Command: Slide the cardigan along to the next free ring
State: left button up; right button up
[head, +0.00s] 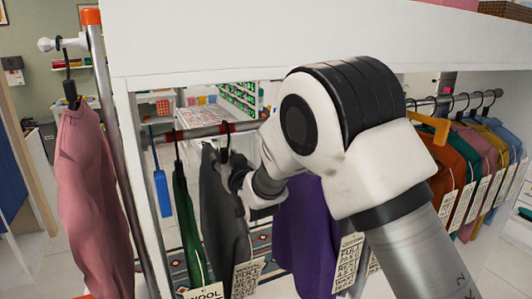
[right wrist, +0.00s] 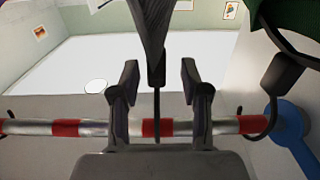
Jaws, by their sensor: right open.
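The dark grey garment (head: 222,205), seemingly the cardigan, hangs from the rail (head: 200,132) between a green garment (head: 187,222) and a purple one (head: 305,235). Its tag is too small to read surely. My right gripper (head: 238,180) is beside its upper part, partly hidden by my arm. In the right wrist view, the open fingers (right wrist: 160,78) stand either side of the grey garment's dark hanger stem (right wrist: 157,98), with gaps on both sides. The stem meets the rail at a red ring band (right wrist: 151,128). My left gripper is out of view.
Other red bands (right wrist: 65,128) mark the rail; the one to the left looks free in the wrist view. The green garment's hook (right wrist: 272,118) is close on the right there. A white panel (head: 125,170) bounds the bay. Several coloured garments (head: 482,150) hang farther right.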

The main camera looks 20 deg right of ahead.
jog(key=shift+w+d+f, duration=0.1)
jog(key=shift+d+f, duration=0.1)
jog(key=shift+d, duration=0.2)
jog(key=s, duration=1.2)
jog(key=shift+r, duration=0.1)
